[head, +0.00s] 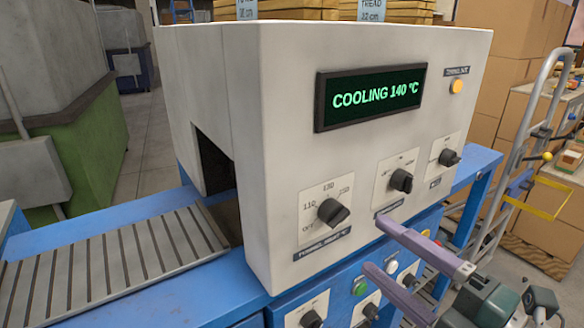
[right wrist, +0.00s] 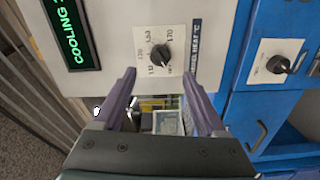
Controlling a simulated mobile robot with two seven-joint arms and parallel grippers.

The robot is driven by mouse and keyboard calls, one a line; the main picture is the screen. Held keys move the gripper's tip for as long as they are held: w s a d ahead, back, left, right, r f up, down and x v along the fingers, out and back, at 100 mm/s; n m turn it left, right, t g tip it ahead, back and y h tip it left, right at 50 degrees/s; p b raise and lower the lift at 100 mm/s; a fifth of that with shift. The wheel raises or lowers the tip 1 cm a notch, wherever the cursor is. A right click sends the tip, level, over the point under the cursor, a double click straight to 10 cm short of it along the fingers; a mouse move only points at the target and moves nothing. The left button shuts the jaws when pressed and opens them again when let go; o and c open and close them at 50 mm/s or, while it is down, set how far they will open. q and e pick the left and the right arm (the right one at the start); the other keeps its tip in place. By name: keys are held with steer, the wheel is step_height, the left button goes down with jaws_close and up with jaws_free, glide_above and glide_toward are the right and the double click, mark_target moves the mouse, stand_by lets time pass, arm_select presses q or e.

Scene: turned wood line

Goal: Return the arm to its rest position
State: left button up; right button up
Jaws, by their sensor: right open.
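My right gripper (head: 374,243) is at the lower right in the head view, in front of the machine's control panel. Its two purple-grey fingers are spread apart with nothing between them. In the right wrist view the open fingers (right wrist: 158,75) point toward a black dial (right wrist: 160,55) on a white scale plate labelled in °C. That heat dial (head: 333,212) also shows in the head view, left of the fingertips and apart from them. My left gripper is not in view.
The pale machine (head: 245,90) has a green display (head: 370,96) reading "COOLING 140 °C". A slatted conveyor (head: 110,265) enters its opening at left. More knobs line the blue front below. A metal hand truck (head: 525,130) and cardboard boxes (head: 510,50) stand at right.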

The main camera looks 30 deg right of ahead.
steer(key=shift+s, duration=0.95)
steer(key=shift+d, duration=0.1)
